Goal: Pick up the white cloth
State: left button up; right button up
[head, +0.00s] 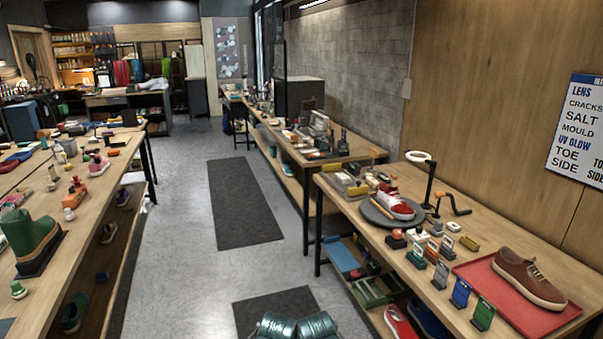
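I cannot pick out a white cloth with certainty. A small white patch (147,204) shows low by the far right leg of the left table; it is too small to tell what it is. A red and white sneaker (396,205) sits on a round grey turntable (374,217) on the right bench. A brown shoe (527,280) lies on a red tray (543,322) nearer me. Neither of my grippers is in view; two teal rounded parts at the bottom edge appear to be mine.
The right bench (345,204) holds a crank stand (430,187) and several small blocks and cards (460,293). The left table (95,207) carries a green boot (30,238) and small items. Grey floor with dark mats (243,205) is clear between them.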

aim_at(342, 178)
jog(key=i+j+u, duration=0.15)
jog(key=i, duration=1.45)
jog(key=i+j+z, duration=0.1)
jog(key=i+z, duration=0.4)
jog(key=i+j+z, duration=0.2)
jog(key=i+z, duration=0.25)
jog(key=i+j+z, duration=0.25)
jog(key=z, duration=0.25)
jog(key=i+j+z, duration=0.25)
jog(key=j+z, duration=0.2)
jog(key=j, duration=0.15)
jog(key=i+j+z, duration=0.15)
jog(key=j+z, duration=0.35)
